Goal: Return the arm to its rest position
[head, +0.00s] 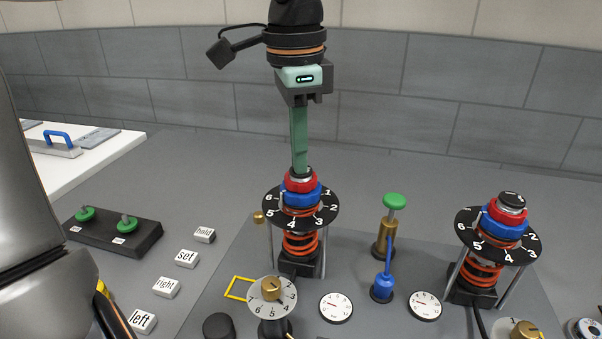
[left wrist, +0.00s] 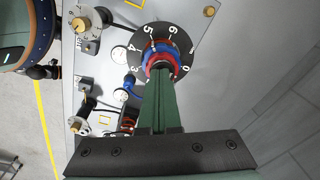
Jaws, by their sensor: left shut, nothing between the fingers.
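My left gripper (head: 300,167) hangs down from the top middle of the head view, its green fingers shut together with nothing between them. The fingertips are right over the top of the left spring unit (head: 301,240), which has a red ring, a blue ring, a black numbered dial and an orange coil. I cannot tell whether they touch its top. In the left wrist view the shut fingers (left wrist: 160,80) reach toward the same red and blue rings and dial (left wrist: 172,45). My right gripper is not in view.
A second spring unit (head: 490,248) stands at the right. Between them are a green-topped brass plunger (head: 388,235), a blue nozzle (head: 382,285) and white gauges (head: 336,307). A numbered knob (head: 272,296) is in front. Label blocks (head: 166,288) and a black block with green knobs (head: 112,235) lie left.

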